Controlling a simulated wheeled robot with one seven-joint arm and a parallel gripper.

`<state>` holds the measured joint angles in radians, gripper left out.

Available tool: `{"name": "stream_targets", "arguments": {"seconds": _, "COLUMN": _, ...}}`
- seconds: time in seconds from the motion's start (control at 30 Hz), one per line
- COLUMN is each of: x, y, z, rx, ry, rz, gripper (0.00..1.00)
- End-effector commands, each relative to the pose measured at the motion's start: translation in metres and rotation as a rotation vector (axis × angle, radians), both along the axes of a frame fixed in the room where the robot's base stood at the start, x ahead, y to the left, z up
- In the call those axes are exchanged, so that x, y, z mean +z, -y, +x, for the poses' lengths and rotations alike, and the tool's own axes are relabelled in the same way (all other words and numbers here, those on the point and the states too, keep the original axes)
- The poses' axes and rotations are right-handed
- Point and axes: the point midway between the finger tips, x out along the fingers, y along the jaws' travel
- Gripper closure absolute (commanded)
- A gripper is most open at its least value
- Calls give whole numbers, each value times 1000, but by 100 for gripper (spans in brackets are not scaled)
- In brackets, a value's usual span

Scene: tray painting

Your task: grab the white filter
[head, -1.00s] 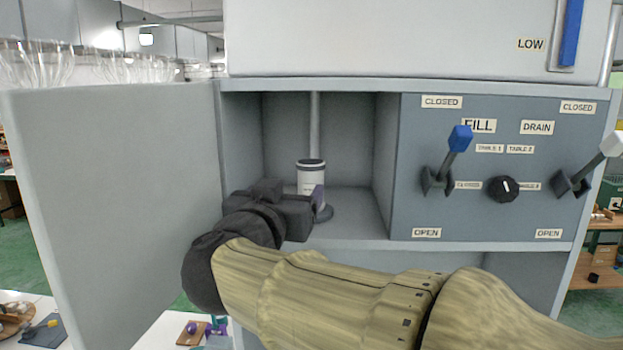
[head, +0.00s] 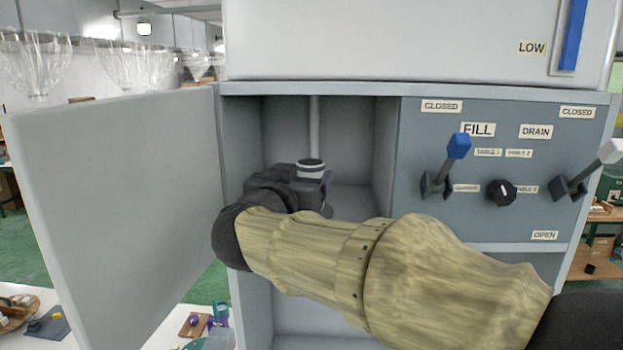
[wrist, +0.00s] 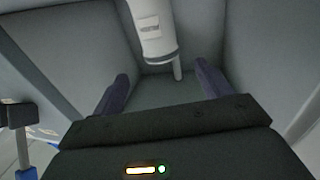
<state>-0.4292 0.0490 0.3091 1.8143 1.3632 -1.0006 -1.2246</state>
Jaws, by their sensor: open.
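The white filter (head: 311,170) is a cylinder with a dark-ringed top, in the open cabinet compartment. In the head view my gripper (head: 325,188) is in front of it and hides most of its body. In the wrist view the filter (wrist: 152,30), with a small label, shows at the upper middle. My gripper's two purple fingers (wrist: 162,88) are spread apart, with the filter beyond and roughly between their tips. No contact is visible, and nothing is held.
The compartment walls (head: 240,140) stand close on both sides, and a vertical pipe (head: 315,120) rises behind the filter. The cabinet door (head: 110,210) hangs open on the left. A panel with a blue-tipped lever (head: 458,146) and a black knob (head: 502,192) is on the right.

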Motion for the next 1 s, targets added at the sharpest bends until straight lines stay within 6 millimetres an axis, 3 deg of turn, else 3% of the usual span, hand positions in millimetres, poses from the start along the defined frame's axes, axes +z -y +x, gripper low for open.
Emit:
{"name": "stream_targets", "arguments": {"seconds": 0.23, "x": 2, "y": 9, "z": 40, "rx": -1, "ry": -1, "rz": -1, "gripper": 23}}
{"name": "stream_targets", "arguments": {"seconds": 0.67, "x": 0, "y": 12, "z": 48, "rx": -3, "ry": 0, "rz": 0, "gripper": 23}}
{"name": "stream_targets", "arguments": {"seconds": 1.0, "x": -2, "y": 20, "z": 88, "rx": -4, "ry": -1, "rz": -2, "gripper": 23}}
